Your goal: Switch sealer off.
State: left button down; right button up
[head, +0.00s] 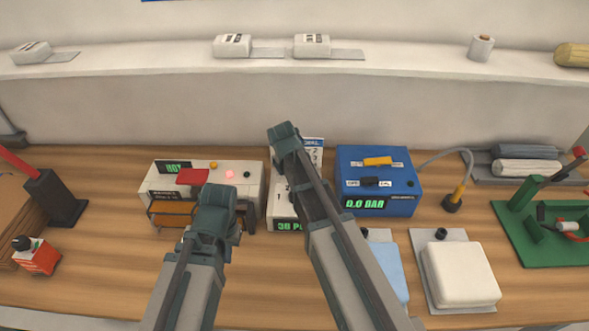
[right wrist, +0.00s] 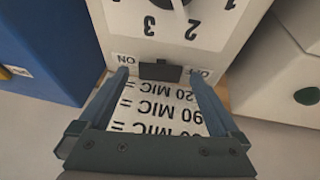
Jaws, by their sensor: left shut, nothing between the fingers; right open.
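A white unit (head: 280,208) with a dial and a green display stands mid-table, partly hidden by my right arm. In the right wrist view, upside down, its dial face (right wrist: 215,40) shows, with a dark switch (right wrist: 160,72) between ON and OFF labels. I cannot tell the switch's position. My right gripper (head: 284,131) is open; its fingertips appear on either side of the switch. Left of it is a white box (head: 205,166) with a green HOT display, a lit red light and a red-topped part. My left gripper (head: 214,203) is shut and empty in front of this box.
A printed MIC card (right wrist: 160,110) lies between my right fingers in the wrist view. A blue box (head: 405,204) stands close right of the dial unit. White (head: 462,272) and light-blue pads lie front right. A shelf (head: 150,60) runs along the back.

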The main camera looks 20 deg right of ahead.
pick_arm(q)
jog(key=shift+r, duration=0.15)
pick_arm(e)
jog(key=shift+r, duration=0.15)
pick_arm(q)
notch_tip(320, 180, up, 12)
jog(key=p, duration=1.2)
jog(key=shift+r, duration=0.2)
pick_arm(e)
jog(key=v, duration=1.3)
jog(key=shift+a+r, duration=0.15)
jog(key=shift+r, duration=0.1)
jog(key=shift+s, duration=0.1)
